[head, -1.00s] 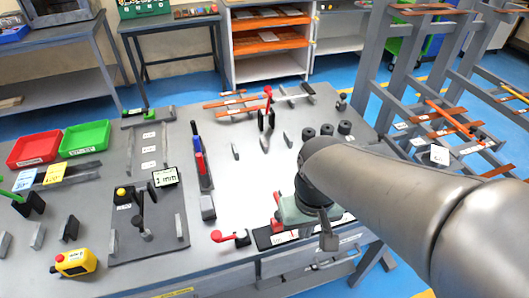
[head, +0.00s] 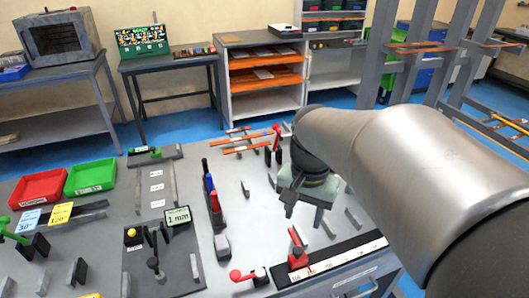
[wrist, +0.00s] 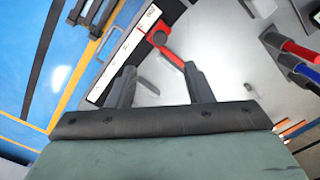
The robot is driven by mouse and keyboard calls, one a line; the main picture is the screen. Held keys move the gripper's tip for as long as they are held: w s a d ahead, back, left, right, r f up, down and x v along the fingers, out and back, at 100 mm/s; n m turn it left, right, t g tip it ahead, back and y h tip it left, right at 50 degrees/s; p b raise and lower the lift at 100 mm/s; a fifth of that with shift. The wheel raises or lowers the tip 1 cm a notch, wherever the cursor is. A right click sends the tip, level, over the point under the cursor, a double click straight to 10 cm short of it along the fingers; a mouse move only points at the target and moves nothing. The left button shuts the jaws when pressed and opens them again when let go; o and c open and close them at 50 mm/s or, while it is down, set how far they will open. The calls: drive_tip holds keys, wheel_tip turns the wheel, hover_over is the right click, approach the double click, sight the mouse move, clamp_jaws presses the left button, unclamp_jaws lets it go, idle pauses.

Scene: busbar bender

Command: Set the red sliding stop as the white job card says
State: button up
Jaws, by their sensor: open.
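The red sliding stop (head: 297,255) stands on the black rail with a white scale (head: 340,258) at the table's front edge. In the wrist view, the red stop (wrist: 160,38) lies beyond my fingertips, beside the scale (wrist: 122,55). My gripper (head: 288,205) is behind and above the rail in the head view. Its two fingers (wrist: 160,75) are apart in the wrist view with nothing between them. The scale's figures are too small to read. A card reading about "2 mm" (head: 178,216) stands on the dark plate at left; I cannot make out a white job card for the stop.
An upright red handle (head: 277,138) and copper bars (head: 240,142) are behind. My arm covers the table's right side.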

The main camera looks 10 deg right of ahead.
sight(298, 250)
wheel_tip(298, 250, down, 12)
drive_tip(key=shift+f+b, duration=0.25)
drive_tip(key=shift+b, duration=0.05)
